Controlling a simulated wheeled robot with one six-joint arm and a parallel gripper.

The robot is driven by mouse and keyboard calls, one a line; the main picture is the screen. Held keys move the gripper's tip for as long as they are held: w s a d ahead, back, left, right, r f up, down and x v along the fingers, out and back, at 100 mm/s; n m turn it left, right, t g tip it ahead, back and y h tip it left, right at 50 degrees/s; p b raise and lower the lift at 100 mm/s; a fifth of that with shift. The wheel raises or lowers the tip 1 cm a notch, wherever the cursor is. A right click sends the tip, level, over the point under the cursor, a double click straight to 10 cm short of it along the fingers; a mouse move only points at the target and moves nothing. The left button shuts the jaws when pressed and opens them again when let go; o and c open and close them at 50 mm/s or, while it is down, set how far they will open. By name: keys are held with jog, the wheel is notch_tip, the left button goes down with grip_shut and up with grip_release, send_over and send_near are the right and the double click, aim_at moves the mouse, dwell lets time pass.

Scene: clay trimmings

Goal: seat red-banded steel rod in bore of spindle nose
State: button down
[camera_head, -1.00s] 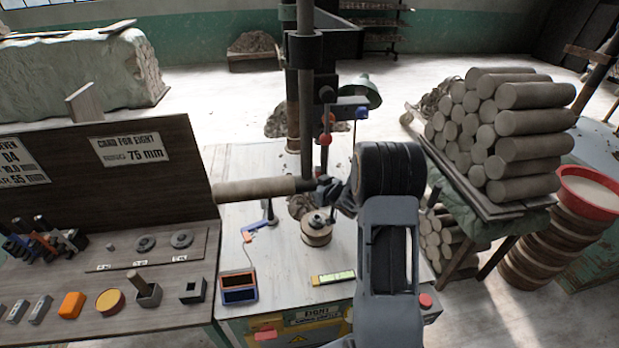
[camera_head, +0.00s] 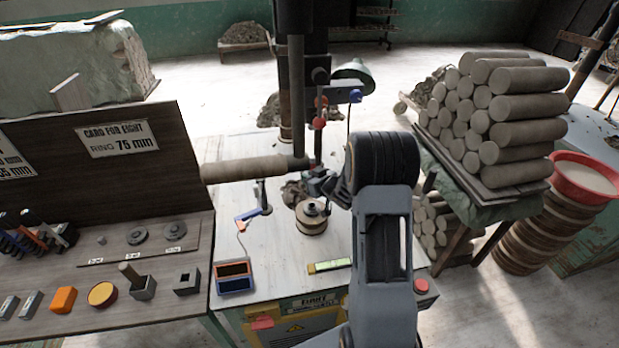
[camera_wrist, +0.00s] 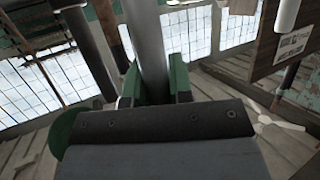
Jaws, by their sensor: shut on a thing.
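My gripper (camera_head: 318,184) is small and partly hidden by my arm in the head view, above the worktable near the dark column. In the wrist view its green jaws (camera_wrist: 160,84) are shut around a plain grey steel rod (camera_wrist: 147,40), which stands up between them. No red band shows on the rod there. In the head view, a thin upright piece with red parts (camera_head: 319,124) rises above the gripper. I cannot tell whether it is the rod. I cannot clearly identify the spindle nose or see its bore.
A dark column (camera_head: 297,90) and a horizontal clay-coloured roll (camera_head: 245,168) are close to the gripper. Below is a round drum with a metal hub (camera_head: 312,217). A tool bench (camera_head: 95,270) is left; stacked clay logs (camera_head: 500,120) and a red basin (camera_head: 585,180) are right.

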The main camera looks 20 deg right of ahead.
jog(key=shift+f+b, duration=1.2)
jog(key=shift+f, duration=0.5)
jog(key=shift+f+b, duration=2.1)
jog(key=shift+f, duration=0.1)
dwell(0.6)
jog(key=c, duration=0.9)
grip_release()
jog(key=shift+c, duration=0.2)
jog(key=v, duration=1.4)
jog(key=shift+b, duration=0.45)
